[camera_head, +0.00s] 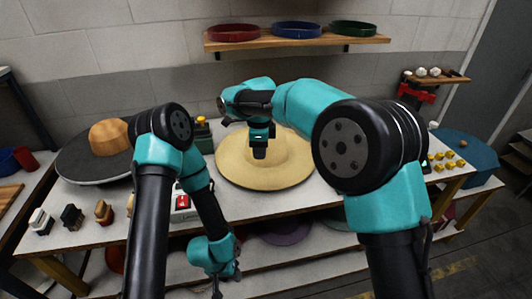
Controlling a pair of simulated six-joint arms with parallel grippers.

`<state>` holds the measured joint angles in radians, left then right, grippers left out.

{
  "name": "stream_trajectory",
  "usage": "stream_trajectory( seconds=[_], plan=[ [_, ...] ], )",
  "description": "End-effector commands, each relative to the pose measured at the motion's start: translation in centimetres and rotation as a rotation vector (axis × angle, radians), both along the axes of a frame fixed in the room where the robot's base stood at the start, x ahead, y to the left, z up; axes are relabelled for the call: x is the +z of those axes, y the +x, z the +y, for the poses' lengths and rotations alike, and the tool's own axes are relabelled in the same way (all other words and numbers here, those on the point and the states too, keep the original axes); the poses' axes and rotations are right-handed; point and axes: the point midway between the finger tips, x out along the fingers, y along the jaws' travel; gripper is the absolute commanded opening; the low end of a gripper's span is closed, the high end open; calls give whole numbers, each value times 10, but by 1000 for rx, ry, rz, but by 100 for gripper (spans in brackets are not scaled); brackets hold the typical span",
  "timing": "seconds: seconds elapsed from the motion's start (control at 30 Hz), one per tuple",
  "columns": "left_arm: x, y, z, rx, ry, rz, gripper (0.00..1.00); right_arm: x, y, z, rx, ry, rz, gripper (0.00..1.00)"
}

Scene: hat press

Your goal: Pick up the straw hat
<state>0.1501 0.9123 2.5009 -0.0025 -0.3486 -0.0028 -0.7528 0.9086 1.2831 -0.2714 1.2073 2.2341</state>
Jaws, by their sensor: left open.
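The straw hat (236,172) is pale yellow with a wide round brim and lies on the middle of the white table. My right gripper (260,153) points down over the hat's crown and hides part of it; I cannot tell whether it touches the hat or whether its jaws are open. My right arm covers part of the hat's far right side. My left gripper (217,289) hangs low in front of the table's front edge, open and away from the hat, near the bottom of the picture.
A dark round plate (75,166) with a wooden hat block (108,137) stands at the left. A red-button box (182,203) and brushes (72,215) sit near the front edge. A shelf (290,43) holds coloured bands.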

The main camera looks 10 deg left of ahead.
Motion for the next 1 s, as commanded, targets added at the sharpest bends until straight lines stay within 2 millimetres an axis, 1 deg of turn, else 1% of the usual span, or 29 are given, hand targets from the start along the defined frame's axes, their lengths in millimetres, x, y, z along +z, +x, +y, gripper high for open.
stream_trajectory(
  seconds=[0.17, 0.7, 0.83, 1.0],
  plan=[
    [0, 0, 0, 0, 0, 0, 43, -15, 0, -1, 1, -1, 2, 40],
    [0, 0, 0, 0, 0, 0, 43, -105, 0, -1, 1, -1, 2, 40],
    [0, 0, 0, 0, 0, 0, 43, -119, 0, 0, 2, 0, 1, 40],
    [0, 0, 0, 0, 0, 0, 43, -122, 0, 0, 2, 0, 0, 40]
  ],
)
